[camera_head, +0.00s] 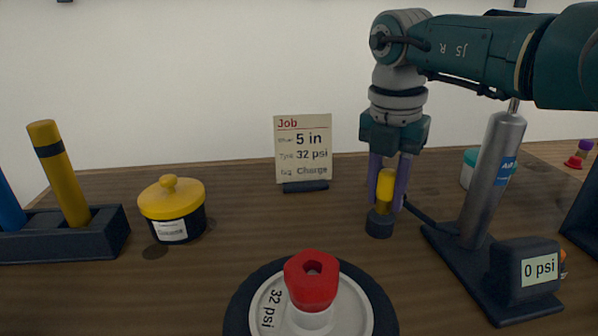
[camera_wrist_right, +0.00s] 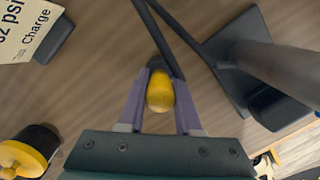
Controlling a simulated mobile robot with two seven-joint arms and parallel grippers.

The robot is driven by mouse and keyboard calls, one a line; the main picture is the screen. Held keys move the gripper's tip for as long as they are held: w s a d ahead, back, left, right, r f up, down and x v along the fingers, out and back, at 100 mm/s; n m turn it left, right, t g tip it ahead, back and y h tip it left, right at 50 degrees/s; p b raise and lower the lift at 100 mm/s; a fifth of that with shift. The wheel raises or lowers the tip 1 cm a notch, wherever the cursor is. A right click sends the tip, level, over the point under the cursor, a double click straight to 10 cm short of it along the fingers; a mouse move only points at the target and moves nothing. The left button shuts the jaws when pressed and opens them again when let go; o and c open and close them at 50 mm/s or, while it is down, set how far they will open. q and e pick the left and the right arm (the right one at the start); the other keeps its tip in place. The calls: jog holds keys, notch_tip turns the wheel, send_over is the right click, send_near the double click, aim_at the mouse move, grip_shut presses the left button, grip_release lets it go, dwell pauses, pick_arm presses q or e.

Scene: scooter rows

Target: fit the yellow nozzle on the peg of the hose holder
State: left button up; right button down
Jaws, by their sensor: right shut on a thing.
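The yellow nozzle (camera_head: 385,185) is upright between the purple fingers of my right gripper (camera_head: 387,190), which is shut on it. It also shows in the wrist view (camera_wrist_right: 160,92), between the two fingertips. The hose holder (camera_head: 379,224) is a short dark round block on the table, directly below the nozzle. A dark section joins the yellow part and the block in the picture. I cannot tell whether the nozzle is on the peg, as the peg itself is hidden. My left gripper is not in view.
A silver pump (camera_head: 490,170) with a dark base and a "0 psi" gauge (camera_head: 540,268) stands right of the holder; a black hose (camera_head: 425,212) runs toward it. A job card (camera_head: 303,148) stands behind. A wheel with a red cap (camera_head: 311,280) is in front. A yellow-lidded pot (camera_head: 172,200) is left.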

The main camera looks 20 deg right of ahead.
jog(key=shift+f, duration=0.4)
jog(key=c, duration=0.5)
grip_release()
jog(key=r, duration=0.6)
jog(key=r+p, duration=0.1)
jog(key=r, duration=0.2)
jog(key=shift+s+a, duration=0.2)
jog(key=shift+a, duration=0.2)
jog(key=shift+s+a+r, duration=0.1)
jog(key=shift+r, duration=0.4)
